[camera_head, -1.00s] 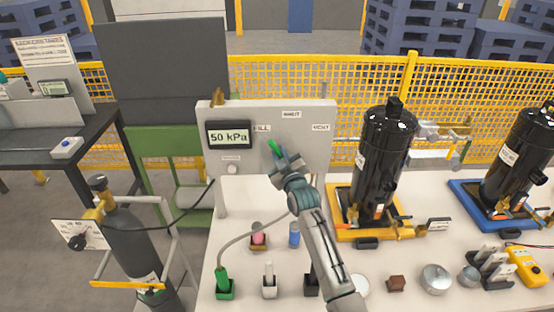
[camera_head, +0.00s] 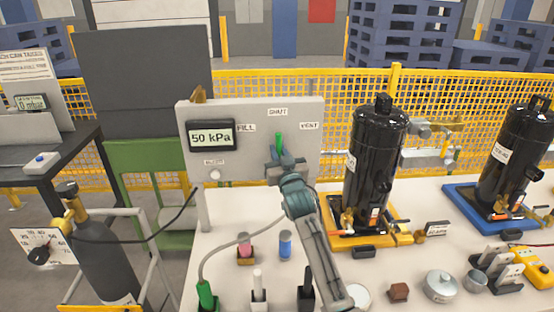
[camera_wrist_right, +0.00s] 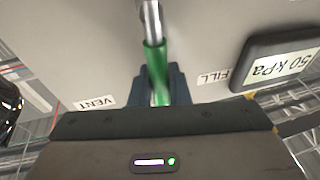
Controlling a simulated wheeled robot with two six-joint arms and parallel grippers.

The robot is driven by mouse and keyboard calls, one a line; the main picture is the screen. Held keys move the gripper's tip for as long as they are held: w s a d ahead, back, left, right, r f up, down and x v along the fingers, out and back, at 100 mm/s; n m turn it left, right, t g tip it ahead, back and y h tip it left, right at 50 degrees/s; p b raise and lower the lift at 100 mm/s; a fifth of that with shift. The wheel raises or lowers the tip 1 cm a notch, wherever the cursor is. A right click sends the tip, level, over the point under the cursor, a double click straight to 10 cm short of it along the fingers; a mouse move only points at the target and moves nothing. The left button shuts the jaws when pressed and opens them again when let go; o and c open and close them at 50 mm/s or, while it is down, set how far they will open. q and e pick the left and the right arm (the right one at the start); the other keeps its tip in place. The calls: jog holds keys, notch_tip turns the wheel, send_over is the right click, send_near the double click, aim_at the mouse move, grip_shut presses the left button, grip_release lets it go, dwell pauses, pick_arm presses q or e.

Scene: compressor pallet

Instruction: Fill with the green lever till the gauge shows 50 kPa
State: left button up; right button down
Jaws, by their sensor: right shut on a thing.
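The gauge (camera_head: 211,136) on the grey panel (camera_head: 305,112) reads 50 kPa in the head view; it also shows upside down in the right wrist view (camera_wrist_right: 280,66). The green lever (camera_head: 279,140) stands about upright at the panel's middle, under the SHUT label, between FILL and VENT. My right gripper (camera_head: 282,158) is shut on the lever. In the right wrist view the green grip (camera_wrist_right: 156,68) runs between the fingers (camera_wrist_right: 158,88). The fingers hide part of the grip. My left gripper is not in view.
A black compressor (camera_head: 376,165) on a yellow base stands right of the panel, another (camera_head: 516,150) on a blue base farther right. A gas cylinder (camera_head: 100,255) stands at left. Green, white and black-handled tools, jars and small parts occupy the bench front.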

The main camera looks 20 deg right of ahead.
dwell(0.4)
jog(key=c, duration=1.4)
grip_release()
jog(key=shift+s+f, duration=0.2)
jog(key=shift+s, duration=0.15)
jog(key=shift+b+v, duration=1.3)
jog(key=shift+v, duration=3.75)
